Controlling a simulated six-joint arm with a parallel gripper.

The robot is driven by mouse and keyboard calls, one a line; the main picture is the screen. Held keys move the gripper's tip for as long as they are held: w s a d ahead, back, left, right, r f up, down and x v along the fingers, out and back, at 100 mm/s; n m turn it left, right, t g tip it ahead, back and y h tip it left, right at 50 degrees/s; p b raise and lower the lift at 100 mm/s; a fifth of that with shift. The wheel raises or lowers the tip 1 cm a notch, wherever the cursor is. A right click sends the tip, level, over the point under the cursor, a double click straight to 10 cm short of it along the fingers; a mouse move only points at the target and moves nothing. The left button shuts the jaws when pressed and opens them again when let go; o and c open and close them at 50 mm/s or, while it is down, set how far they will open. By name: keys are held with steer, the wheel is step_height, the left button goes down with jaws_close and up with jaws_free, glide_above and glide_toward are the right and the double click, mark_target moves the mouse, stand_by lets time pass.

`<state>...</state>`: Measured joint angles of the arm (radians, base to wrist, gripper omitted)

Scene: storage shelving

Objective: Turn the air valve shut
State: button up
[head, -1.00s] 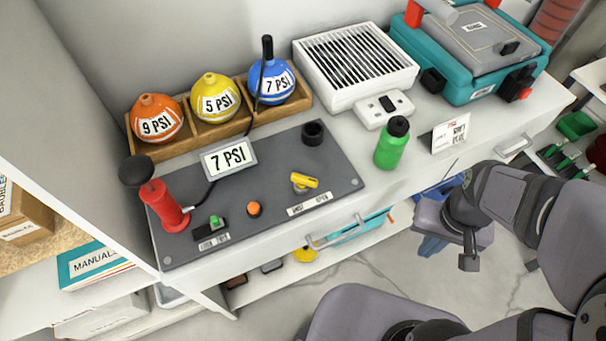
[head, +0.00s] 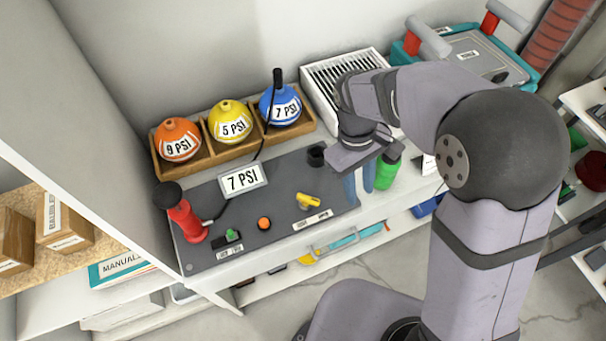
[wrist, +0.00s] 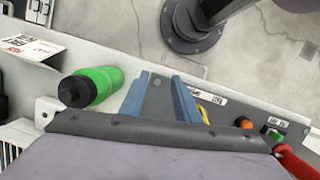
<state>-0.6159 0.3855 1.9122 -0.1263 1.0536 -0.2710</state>
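The yellow air valve handle (head: 308,201) sits on the grey panel (head: 285,222), near its front right, behind a white label strip. Its lever slants slightly, and the label text is too small to read surely here. In the wrist view only a sliver of the yellow handle (wrist: 206,111) shows beside a finger. My gripper (head: 359,184) points down at the panel's right edge, to the right of the valve and apart from it. In the wrist view its two blue fingers (wrist: 160,98) are spread with nothing between them.
A green bottle (head: 389,167) stands close right of my gripper. Labelled balls sit in a wooden rack (head: 215,155) behind.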

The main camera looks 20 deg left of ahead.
mark_target(306, 197)
steer(key=s+a+r+n+t+h+p, duration=0.1)
steer(key=s+a+r+n+p, duration=0.2)
steer(key=a, duration=0.4)
steer(key=s+a+r+n+h+p, duration=0.15)
steer(key=a+n, duration=0.25)
steer(key=a, duration=0.4)
steer(key=shift+y, duration=0.25)
steer(key=shift+d+p+x, duration=0.2)
steer(key=shift+p+x, duration=1)
steer(key=shift+x, duration=2.65)
steer(key=shift+w, duration=0.15)
steer(key=shift+c, duration=0.6)
jaws_close()
